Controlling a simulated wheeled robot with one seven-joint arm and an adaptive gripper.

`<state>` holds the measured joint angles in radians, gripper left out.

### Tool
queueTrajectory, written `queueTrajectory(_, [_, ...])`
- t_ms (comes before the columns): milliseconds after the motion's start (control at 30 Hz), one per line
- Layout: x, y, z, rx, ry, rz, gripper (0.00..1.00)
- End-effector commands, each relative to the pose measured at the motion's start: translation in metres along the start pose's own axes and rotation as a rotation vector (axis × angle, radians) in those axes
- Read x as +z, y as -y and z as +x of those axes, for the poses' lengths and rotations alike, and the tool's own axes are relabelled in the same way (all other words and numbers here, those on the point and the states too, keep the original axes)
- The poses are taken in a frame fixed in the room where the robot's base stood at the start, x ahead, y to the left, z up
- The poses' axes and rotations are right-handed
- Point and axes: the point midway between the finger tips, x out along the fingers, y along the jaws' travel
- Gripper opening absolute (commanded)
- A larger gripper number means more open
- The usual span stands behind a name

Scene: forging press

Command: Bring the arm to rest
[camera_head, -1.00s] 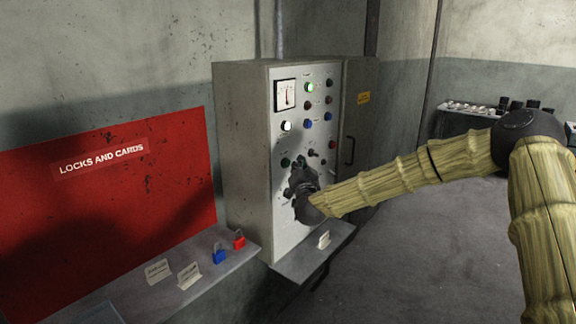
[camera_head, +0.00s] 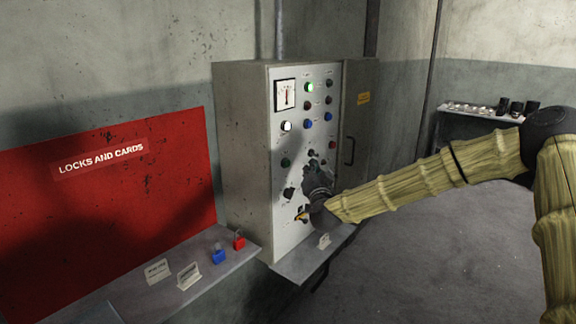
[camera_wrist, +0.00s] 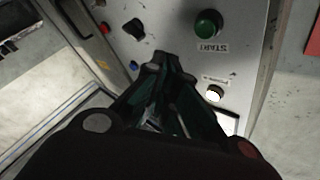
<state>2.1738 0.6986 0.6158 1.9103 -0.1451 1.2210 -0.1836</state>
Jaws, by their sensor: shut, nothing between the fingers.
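My arm reaches in from the right in the head view, in a bamboo-like covering. My dark gripper (camera_head: 312,172) is in front of the grey control cabinet (camera_head: 240,150), over the lower right part of its panel. In the wrist view my gripper (camera_wrist: 168,62) has its fingers together with nothing between them. The fingertips point at the panel, below a black selector knob (camera_wrist: 134,28) and a green START button (camera_wrist: 208,24). Whether they touch the panel I cannot tell.
A small shelf with a card (camera_head: 324,240) juts out below the cabinet. At left, a red lock board (camera_head: 110,200) stands above a shelf holding a blue padlock (camera_head: 219,256) and a red padlock (camera_head: 239,242). Open floor (camera_head: 420,260) lies to the right.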

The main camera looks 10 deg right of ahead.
Motion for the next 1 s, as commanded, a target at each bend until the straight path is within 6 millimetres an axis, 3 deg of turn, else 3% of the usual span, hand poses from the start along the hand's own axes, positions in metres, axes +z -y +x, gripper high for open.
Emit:
queueTrajectory(333, [0.002,0.0,-0.001,0.0,0.004,-0.001,0.0])
queueTrajectory(467, [0.027,-0.005,-0.01,0.001,0.048,-0.014,0.0])
queueTrajectory(567, [0.067,-0.013,-0.028,0.003,0.126,-0.035,0.0])
queueTrajectory(767, [0.164,-0.038,-0.085,0.018,0.329,-0.09,0.0])
queueTrajectory(1000, [0.264,-0.079,-0.173,0.052,0.579,-0.156,0.0])
